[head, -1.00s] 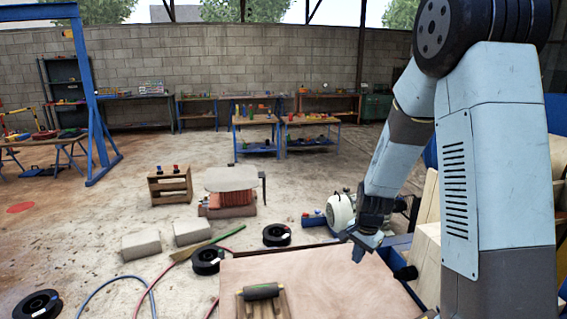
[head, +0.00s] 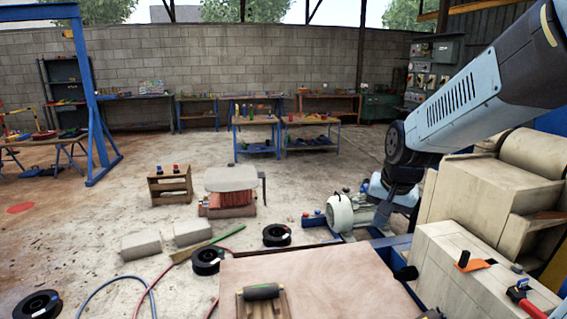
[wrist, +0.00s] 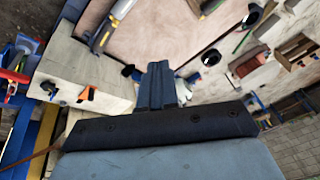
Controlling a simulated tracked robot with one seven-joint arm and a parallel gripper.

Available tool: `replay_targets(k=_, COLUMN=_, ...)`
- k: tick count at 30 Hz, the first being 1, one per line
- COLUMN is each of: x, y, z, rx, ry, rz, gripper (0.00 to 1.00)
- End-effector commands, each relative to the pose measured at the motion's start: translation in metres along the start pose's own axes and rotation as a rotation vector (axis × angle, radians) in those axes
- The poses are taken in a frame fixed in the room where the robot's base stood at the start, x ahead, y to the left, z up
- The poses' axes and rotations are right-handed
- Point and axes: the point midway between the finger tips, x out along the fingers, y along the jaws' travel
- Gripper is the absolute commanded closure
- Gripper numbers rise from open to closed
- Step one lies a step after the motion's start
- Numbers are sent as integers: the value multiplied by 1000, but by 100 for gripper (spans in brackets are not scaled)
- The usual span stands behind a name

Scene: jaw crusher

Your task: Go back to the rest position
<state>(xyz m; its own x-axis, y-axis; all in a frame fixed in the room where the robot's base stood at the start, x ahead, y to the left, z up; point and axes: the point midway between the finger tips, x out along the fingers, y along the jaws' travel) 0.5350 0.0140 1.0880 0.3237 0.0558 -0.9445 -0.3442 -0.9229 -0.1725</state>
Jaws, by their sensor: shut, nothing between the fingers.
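My gripper (wrist: 157,84) shows in the wrist view with its dark fingers together and nothing between them. In the head view my arm reaches in from the upper right and bends down beside the beige machine blocks (head: 468,195). The gripper's fingertips are hard to make out there, against the clutter behind the white motor (head: 341,214). The gripper touches nothing that I can see.
A pinkish wooden board (head: 315,275) lies in front, with a dark roller (head: 262,291) on it. An orange piece (head: 478,264) and a red-handled tool (head: 519,290) lie on the blocks at right. Hoses and black reels (head: 208,260) lie on the floor at left.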

Motion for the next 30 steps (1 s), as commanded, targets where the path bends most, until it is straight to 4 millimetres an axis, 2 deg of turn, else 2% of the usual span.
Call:
replay_targets(k=1, x=-11, y=1, z=4, rx=-21, ry=14, rz=-4, gripper=100)
replay_targets(k=6, x=-41, y=8, z=20, rx=-101, ry=46, rz=-6, gripper=100)
replay_targets(k=18, x=-100, y=28, z=66, rx=-282, ry=123, rz=4, gripper=100)
replay_targets(k=24, x=-120, y=38, z=87, rx=-355, ry=156, rz=15, gripper=100)
replay_targets(k=30, x=-129, y=47, z=96, rx=-391, ry=169, rz=23, gripper=100)
